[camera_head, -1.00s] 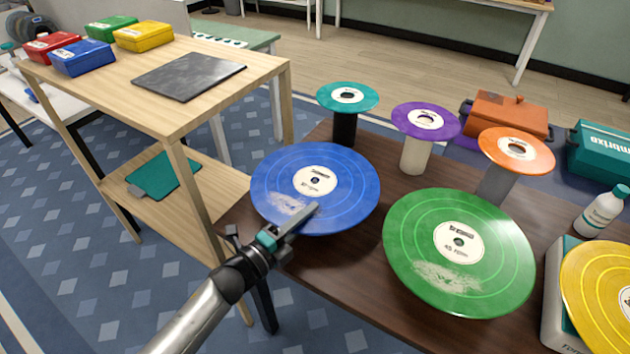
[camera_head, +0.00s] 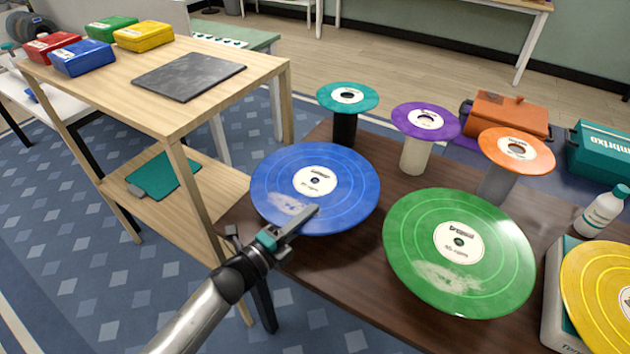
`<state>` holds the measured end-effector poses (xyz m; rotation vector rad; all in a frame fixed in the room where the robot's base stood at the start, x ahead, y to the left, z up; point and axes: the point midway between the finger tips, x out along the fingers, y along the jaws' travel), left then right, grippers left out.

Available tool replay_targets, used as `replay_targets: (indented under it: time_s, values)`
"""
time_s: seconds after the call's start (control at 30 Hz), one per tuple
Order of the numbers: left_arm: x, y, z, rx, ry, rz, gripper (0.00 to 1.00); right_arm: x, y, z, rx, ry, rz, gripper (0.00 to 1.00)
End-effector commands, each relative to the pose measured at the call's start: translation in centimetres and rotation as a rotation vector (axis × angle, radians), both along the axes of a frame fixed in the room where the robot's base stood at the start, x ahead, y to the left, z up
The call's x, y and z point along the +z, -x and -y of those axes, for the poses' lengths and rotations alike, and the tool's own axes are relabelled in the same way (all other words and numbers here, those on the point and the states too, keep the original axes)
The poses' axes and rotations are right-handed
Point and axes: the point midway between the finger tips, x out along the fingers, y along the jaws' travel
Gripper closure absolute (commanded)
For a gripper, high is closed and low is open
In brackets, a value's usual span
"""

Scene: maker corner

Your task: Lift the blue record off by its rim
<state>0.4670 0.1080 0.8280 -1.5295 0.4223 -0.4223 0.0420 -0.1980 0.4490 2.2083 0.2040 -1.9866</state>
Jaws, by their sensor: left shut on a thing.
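The blue record (camera_head: 345,193) is a large disc with a white label and a pale scuffed patch near its front edge. It lies level above the dark brown table, at the table's left end. What holds it up from below is hidden. My left gripper (camera_head: 305,219) reaches in from the lower left and is shut on the front rim of the blue record. One finger shows on top of the disc; the other is hidden beneath it. My right gripper is not in view.
A green record (camera_head: 490,255) sits close to the right, and a yellow record (camera_head: 600,285) beyond it. Smaller teal (camera_head: 363,103), purple (camera_head: 443,127) and orange (camera_head: 538,160) discs stand on posts behind. A wooden shelf unit (camera_head: 170,115) stands at left with a bare dark slab (camera_head: 190,76) on top.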

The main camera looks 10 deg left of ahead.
Motion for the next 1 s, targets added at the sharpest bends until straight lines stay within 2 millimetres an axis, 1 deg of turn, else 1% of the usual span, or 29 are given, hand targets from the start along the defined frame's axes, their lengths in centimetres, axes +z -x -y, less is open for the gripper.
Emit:
replay_targets:
  time_s: [0.4, 0.67, 0.77, 0.87, 0.97, 1.0]
  values:
    - [0.1, 0.0, 0.0, 0.0, 0.0, 0.002, 1.0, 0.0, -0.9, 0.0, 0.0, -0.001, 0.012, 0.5]
    - [0.3, 0.0, 0.0, -0.001, 0.0, 0.002, 1.0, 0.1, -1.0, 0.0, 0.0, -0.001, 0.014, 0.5]
    - [0.8, 0.0, 0.0, -0.001, -0.001, 0.004, 1.0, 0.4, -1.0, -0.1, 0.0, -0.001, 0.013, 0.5]
    - [1.8, 0.0, 0.0, -0.001, -0.001, 0.004, 1.0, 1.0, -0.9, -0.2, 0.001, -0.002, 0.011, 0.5]
    - [3.5, 0.0, 0.0, -0.003, -0.002, 0.005, 1.0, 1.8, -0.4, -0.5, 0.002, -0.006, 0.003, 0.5]
    - [4.4, 0.0, 0.0, -0.003, -0.003, 0.005, 1.0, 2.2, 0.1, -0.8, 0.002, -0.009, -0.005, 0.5]
